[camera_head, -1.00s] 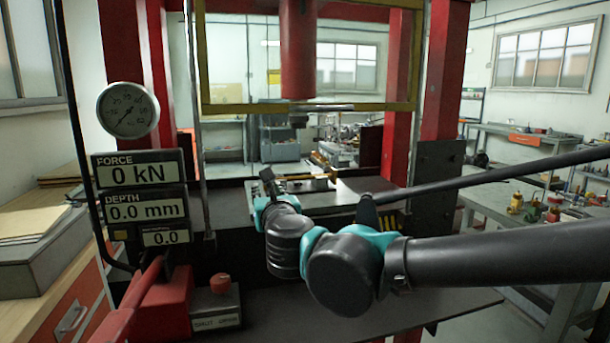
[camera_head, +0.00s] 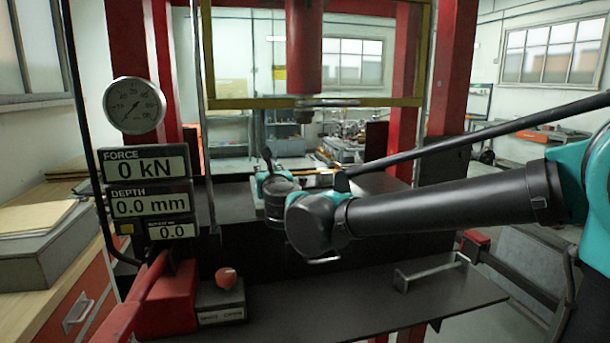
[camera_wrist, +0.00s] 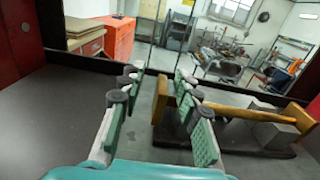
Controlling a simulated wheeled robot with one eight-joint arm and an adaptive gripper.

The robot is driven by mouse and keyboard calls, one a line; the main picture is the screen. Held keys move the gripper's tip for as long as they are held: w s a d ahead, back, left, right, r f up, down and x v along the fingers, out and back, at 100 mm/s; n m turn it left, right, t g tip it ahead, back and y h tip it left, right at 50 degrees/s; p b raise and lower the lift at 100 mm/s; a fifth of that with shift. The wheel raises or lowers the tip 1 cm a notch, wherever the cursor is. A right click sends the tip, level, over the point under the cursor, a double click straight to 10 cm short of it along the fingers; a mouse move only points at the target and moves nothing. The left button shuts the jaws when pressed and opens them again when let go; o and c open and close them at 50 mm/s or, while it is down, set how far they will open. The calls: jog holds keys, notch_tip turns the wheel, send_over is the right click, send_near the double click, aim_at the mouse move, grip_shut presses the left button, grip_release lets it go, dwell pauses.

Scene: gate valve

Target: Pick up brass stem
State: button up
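The brass stem (camera_wrist: 245,113) lies roughly level across grey support blocks (camera_wrist: 275,132) at the right of the wrist view. Its left end has an upright brass-coloured plate-like part, partly covered by my gripper's right finger. My gripper (camera_wrist: 159,80) is open, its green-padded fingers apart. No object is clearly held between them. The right finger overlaps the stem's left end in the picture; I cannot tell if they touch. In the head view my gripper is mostly hidden behind my wrist, over the press bed. The stem is too small and covered to make out clearly there.
A red press ram (camera_head: 304,50) hangs above the bed between red columns, with a yellow-framed guard (camera_head: 330,103). A dark plate with a metal handle (camera_head: 432,270) lies in front. The gauge (camera_head: 134,105) and displays stand left. Dark bed surface left of my gripper is clear.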

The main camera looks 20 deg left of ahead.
jog(key=x, duration=0.4)
jog(key=shift+w+d, duration=0.1)
jog(key=shift+w, duration=0.05)
grip_shut()
dwell(0.4)
